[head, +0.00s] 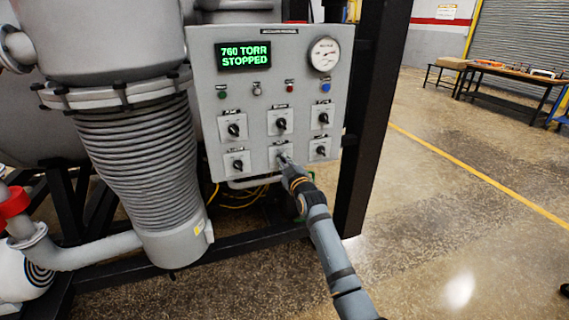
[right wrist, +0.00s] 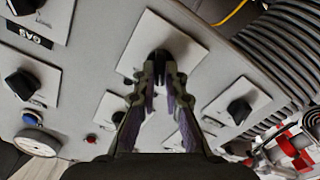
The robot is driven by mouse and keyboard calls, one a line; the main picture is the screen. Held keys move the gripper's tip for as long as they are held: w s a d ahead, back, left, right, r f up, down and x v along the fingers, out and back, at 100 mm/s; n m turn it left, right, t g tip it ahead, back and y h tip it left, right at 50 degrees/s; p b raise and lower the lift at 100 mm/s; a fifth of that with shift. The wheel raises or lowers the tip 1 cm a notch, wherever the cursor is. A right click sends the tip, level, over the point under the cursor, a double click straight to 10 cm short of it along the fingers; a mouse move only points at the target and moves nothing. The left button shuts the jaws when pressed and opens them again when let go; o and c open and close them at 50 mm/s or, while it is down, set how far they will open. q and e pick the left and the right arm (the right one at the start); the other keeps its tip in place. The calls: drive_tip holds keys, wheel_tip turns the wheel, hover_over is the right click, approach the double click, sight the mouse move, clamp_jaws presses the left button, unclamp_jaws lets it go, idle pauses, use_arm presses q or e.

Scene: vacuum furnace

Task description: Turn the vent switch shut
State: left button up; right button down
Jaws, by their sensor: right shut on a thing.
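The grey control panel (head: 205,85) carries two rows of black rotary switches on pale square plates. My right gripper (head: 284,160) is at the lower middle switch, whose plate (head: 272,152) is partly hidden behind the fingers. In the right wrist view, my right gripper (right wrist: 161,80) is shut on this switch's black knob (right wrist: 160,56), with a fingertip on each side of it. The label of this switch cannot be read, so I cannot tell by name that it is the vent switch. My left gripper is not in view.
The display (head: 244,56) reads 760 TORR STOPPED, and a round gauge (head: 324,54) is beside it. Neighbouring switches (head: 238,165) (head: 320,150) sit close on both sides. A black post (head: 365,120) stands right of the panel. A ribbed column (head: 135,150) stands left. Floor at right is open.

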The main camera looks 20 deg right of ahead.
drive_tip(key=shift+f, duration=0.1)
drive_tip(key=c, duration=1.4)
unclamp_jaws()
drive_tip(key=s, duration=1.2)
drive_tip(key=shift+d, duration=0.2)
